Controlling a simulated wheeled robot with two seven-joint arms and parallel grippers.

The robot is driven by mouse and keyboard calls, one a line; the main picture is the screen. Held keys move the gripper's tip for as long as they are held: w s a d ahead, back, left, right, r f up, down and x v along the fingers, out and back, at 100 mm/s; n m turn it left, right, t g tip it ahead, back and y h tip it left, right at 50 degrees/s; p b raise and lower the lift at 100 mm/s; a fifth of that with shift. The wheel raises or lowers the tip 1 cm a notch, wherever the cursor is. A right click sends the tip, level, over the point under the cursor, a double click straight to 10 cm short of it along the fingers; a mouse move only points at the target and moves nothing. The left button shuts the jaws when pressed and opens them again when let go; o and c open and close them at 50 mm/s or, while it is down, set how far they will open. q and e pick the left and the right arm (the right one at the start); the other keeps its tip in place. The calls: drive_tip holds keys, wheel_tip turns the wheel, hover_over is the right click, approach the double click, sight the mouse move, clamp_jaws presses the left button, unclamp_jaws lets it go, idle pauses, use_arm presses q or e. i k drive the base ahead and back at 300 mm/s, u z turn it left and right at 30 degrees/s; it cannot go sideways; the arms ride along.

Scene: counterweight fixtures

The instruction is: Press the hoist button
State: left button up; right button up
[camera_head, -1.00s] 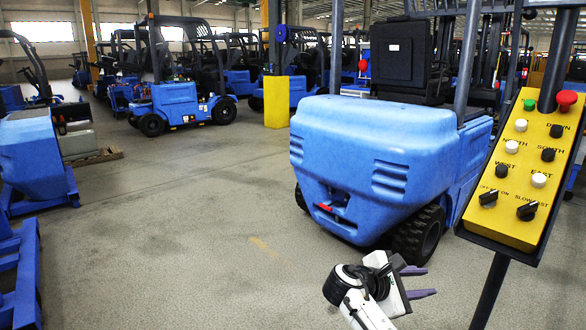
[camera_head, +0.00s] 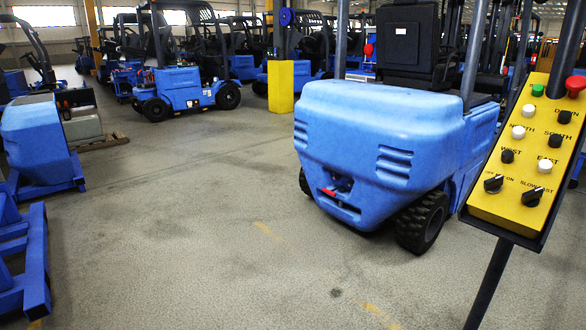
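A yellow control panel (camera_head: 527,160) in a dark frame stands tilted on a dark post at the right. A green button (camera_head: 537,90) and a large red button (camera_head: 575,87) are at its top. Below are white and black buttons, including a white one at the upper left (camera_head: 529,109) and a black one by the label DOWN (camera_head: 564,117). Lower labels read NORTH, SOUTH, WEST and EAST. Two black knobs, the left one (camera_head: 493,184) and the right one (camera_head: 532,197), are at the bottom. I cannot read a hoist label. Neither gripper is in view.
A blue forklift (camera_head: 365,150) stands just left of the panel, close behind it. Blue machine parts (camera_head: 35,260) lie along the left edge. More forklifts (camera_head: 185,88) and a yellow post base (camera_head: 281,88) are farther back. The concrete floor (camera_head: 200,220) in the middle is clear.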

sight(537, 90)
drive_tip(key=k, duration=1.35)
drive_tip(key=z, duration=0.75)
drive_tip(key=i, duration=1.4)
drive_tip(key=u, duration=0.75)
